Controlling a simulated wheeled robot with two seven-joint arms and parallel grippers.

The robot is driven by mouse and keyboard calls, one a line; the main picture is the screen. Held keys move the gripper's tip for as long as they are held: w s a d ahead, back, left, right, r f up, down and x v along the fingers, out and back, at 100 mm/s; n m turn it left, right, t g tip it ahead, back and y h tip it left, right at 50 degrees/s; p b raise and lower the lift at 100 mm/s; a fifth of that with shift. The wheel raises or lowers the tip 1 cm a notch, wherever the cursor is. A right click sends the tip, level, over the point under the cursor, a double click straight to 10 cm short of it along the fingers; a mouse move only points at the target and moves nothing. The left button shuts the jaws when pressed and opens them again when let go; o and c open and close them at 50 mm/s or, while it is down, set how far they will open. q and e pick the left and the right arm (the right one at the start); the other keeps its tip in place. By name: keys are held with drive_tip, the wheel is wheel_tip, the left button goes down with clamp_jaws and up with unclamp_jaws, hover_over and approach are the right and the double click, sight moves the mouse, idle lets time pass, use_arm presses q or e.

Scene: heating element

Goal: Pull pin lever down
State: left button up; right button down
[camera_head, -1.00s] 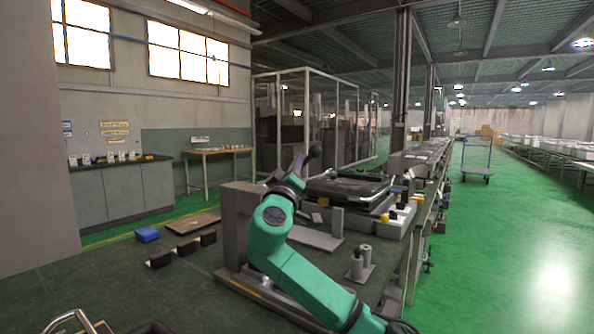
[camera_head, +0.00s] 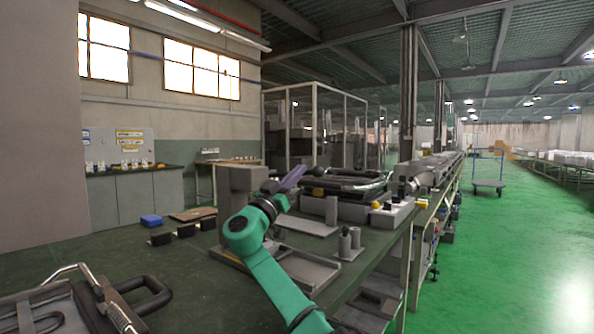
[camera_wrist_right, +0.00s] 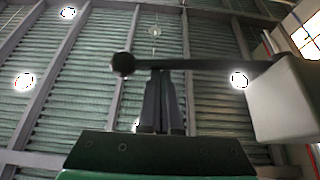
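The pin lever is a dark bar ending in a black ball knob (camera_head: 319,171), beside a grey upright block (camera_head: 240,192) on the bench. In the right wrist view the bar (camera_wrist_right: 215,63) runs from the grey block (camera_wrist_right: 290,100) on the right to the ball knob (camera_wrist_right: 123,64). My right gripper (camera_head: 298,174), on the green arm, is at the lever. In the wrist view its dark fingers (camera_wrist_right: 163,72) are close together and shut, with their tips at the bar between block and knob. The bar runs across both fingers; whether they touch it is unclear. My left gripper is out of view.
A grey fixture with a black frame (camera_head: 350,184) stands right behind the lever. A small part with two upright cylinders (camera_head: 350,240) is nearer.

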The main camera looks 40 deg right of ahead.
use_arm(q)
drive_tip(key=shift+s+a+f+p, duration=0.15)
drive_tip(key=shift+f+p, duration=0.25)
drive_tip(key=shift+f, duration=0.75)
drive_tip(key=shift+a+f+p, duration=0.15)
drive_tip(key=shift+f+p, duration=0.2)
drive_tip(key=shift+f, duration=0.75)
use_arm(e)
wheel_tip(320, 180, down, 6)
drive_tip(key=m+g, duration=0.5)
drive_tip(key=m, duration=0.2)
drive_tip(key=shift+f+h, duration=0.2)
drive_tip(key=shift+h, duration=0.1)
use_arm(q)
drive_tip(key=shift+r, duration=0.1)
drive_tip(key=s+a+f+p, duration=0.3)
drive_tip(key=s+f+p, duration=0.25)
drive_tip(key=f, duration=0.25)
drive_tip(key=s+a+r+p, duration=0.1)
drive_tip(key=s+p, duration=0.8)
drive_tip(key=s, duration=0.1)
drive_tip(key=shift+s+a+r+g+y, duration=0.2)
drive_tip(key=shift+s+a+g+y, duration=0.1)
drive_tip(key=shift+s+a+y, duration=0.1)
use_arm(e)
wheel_tip(320, 180, up, 20)
drive_tip(key=shift+r, duration=0.15)
